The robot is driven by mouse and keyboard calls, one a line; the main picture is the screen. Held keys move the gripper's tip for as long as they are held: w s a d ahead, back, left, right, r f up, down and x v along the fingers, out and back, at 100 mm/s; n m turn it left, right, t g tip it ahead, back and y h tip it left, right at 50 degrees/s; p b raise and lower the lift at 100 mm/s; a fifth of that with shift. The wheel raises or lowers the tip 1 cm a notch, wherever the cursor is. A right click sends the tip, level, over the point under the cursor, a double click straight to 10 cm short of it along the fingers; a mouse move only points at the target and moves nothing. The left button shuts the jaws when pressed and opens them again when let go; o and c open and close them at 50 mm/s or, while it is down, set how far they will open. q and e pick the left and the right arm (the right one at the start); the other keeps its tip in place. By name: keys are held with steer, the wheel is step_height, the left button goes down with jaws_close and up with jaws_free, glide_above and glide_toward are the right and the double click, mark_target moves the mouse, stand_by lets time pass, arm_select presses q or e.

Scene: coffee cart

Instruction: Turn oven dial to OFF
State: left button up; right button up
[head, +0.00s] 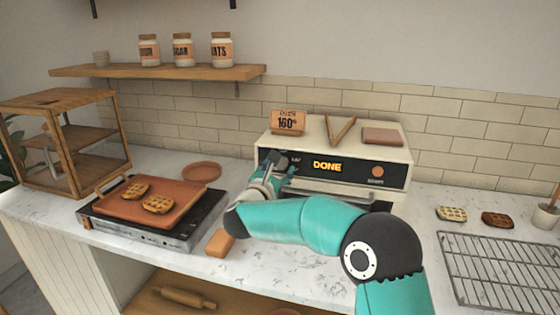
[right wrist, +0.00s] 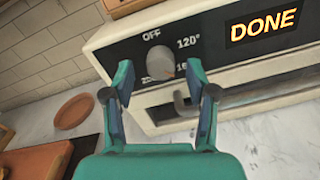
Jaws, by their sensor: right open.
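The cream oven (head: 350,152) stands at the back of the counter, with a black front panel and a lit DONE display (head: 327,167). In the right wrist view, the round grey oven dial (right wrist: 160,59) sits on the panel with OFF above it and 120° and other temperature marks around its right and lower side. Which mark it points at is not clear. My right gripper (right wrist: 158,78) is open in front of the dial, one finger to each side, and nothing is between the fingers. In the head view my right gripper (head: 272,166) hides the dial. My left gripper is not in view.
A card reading 160° (head: 287,122), tongs (head: 340,131) and a brown block (head: 383,136) lie on the oven. A hob (head: 178,236) with a waffle tray (head: 165,188) stands left. A wire rack (head: 500,265) lies right. The oven handle (right wrist: 185,105) juts out below the dial.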

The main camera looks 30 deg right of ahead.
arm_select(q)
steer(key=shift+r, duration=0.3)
arm_select(e)
steer(key=shift+x, duration=0.8)
jaws_close()
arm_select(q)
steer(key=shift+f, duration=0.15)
